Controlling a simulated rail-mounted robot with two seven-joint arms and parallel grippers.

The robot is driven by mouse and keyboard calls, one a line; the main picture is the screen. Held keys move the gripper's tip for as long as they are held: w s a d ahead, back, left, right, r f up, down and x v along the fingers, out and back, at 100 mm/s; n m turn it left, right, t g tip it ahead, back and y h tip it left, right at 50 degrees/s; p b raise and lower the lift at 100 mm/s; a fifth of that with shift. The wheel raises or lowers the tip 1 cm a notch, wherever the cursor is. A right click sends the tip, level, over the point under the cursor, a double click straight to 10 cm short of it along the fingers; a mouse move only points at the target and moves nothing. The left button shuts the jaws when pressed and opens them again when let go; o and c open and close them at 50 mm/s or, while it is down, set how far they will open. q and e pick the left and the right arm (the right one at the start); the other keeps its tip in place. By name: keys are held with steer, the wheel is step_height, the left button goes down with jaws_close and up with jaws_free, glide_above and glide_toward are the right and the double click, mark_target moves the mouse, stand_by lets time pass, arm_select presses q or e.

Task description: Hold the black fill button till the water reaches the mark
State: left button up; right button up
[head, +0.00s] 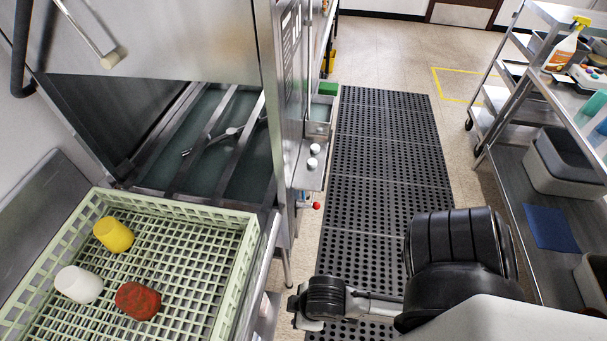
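The dish machine (160,38) stands at the left with its hood raised. Its tank (228,172) shows greenish water under metal bars, with a spray arm (217,137) across them. I cannot make out a level mark. The narrow front panel (294,95) is seen at a steep angle; two pale round knobs (314,149) sit on a ledge beside it. I cannot pick out a black fill button. My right arm comes in from the lower right; its gripper end (299,309) is below the ledge, apart from the machine, and its fingers are unclear. My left gripper is out of view.
A pale green rack (247,258) holds a yellow cup (114,234), a white cup (79,284) and a red cup (138,300). A red ball handle (317,206) sits below the ledge. A black mat (385,150) covers the aisle. A shelf cart (497,150) stands right.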

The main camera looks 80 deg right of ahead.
steer(key=shift+d, duration=0.15)
jaws_close()
stand_by(1.5)
